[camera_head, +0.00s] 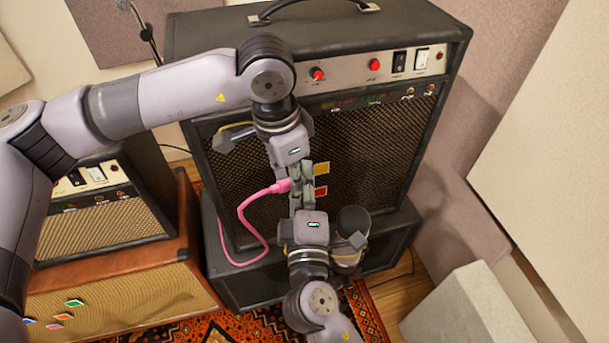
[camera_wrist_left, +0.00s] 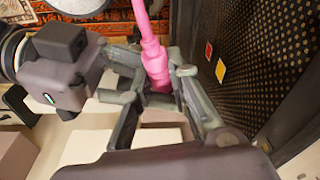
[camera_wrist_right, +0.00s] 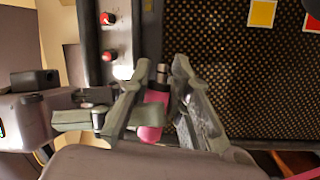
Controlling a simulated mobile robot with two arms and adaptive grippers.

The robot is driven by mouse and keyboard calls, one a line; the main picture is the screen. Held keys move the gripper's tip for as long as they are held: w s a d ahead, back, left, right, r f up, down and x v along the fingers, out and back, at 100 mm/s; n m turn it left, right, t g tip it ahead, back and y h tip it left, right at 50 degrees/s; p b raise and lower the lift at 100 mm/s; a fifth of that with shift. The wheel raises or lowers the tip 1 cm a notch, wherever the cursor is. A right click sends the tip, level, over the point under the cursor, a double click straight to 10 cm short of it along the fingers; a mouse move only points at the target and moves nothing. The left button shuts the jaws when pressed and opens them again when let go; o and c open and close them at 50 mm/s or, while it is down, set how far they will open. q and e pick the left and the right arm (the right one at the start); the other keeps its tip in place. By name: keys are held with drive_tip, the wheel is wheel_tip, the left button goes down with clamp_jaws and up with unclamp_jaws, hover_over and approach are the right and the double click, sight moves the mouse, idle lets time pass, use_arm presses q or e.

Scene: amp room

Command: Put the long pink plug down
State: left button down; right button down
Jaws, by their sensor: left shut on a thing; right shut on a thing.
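The long pink plug (camera_head: 283,186) is held in front of the large amp's grille. My left gripper (camera_head: 297,190), whose arm comes in from the left, points down and is shut on the plug's pink body; the plug also shows in the left wrist view (camera_wrist_left: 154,62). My right gripper (camera_head: 303,180) comes up from below and is shut on the same plug. In the right wrist view, the plug's pink body (camera_wrist_right: 152,115) and metal tip lie between the fingers. In the head view the fingers overlap and partly hide the plug.
The large amp (camera_head: 390,140) stands on a black cabinet (camera_head: 380,250); yellow (camera_head: 321,168) and red (camera_head: 320,191) squares mark its grille. A pink cable (camera_head: 241,225) loops down left of the grippers. A smaller amp on a brown cabinet (camera_head: 120,290) stands left; a grey block (camera_head: 465,310) stands lower right.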

drive_tip(key=c, duration=1.8)
unclamp_jaws()
drive_tip(key=shift+r, duration=0.3)
drive_tip(key=o, duration=0.4)
drive_tip(key=shift+f, duration=0.1)
